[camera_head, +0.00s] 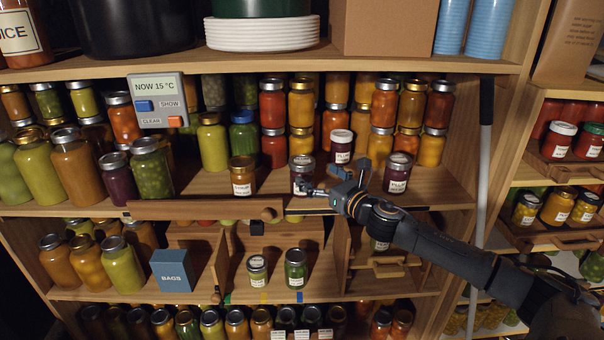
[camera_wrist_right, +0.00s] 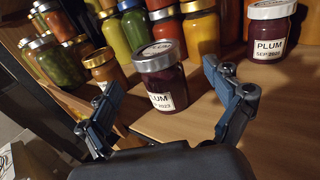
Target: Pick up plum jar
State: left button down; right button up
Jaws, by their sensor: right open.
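A dark purple plum jar (camera_head: 301,180) with a silver lid stands upright on the middle shelf, near its front edge. In the right wrist view this plum jar (camera_wrist_right: 161,80) shows its white label, reading PLUM with a 2023 date, between my finger tips. My right gripper (camera_head: 333,182) is open and empty, in front of and right of the jar; it also shows in the wrist view (camera_wrist_right: 162,84). A white-lidded plum jar (camera_head: 341,148) stands farther back; its label reads PLUM SEP 2022 in the wrist view (camera_wrist_right: 270,35). Another plum jar (camera_head: 397,178) stands right of my gripper.
An amber jar (camera_head: 243,180) stands left of the near plum jar. Rows of stacked jars (camera_head: 272,140) fill the shelf behind. Bare shelf (camera_head: 435,190) lies to the right.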

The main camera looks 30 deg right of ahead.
aim_at(301, 164)
jog(key=shift+w, duration=0.8)
jog(key=shift+w+r+p, duration=0.1)
jog(key=shift+w+p, duration=0.1)
jog(key=shift+p, duration=0.2)
jog(key=w, duration=0.1)
jog(key=w+p, duration=0.2)
jog(key=w, duration=0.1)
jog(key=shift+a+r, duration=0.1)
jog(key=shift+a, duration=0.15)
jog(key=shift+w, duration=0.4)
jog(key=shift+s, duration=0.1)
jog(key=shift+c, duration=1.2)
jog(key=c, duration=1.4)
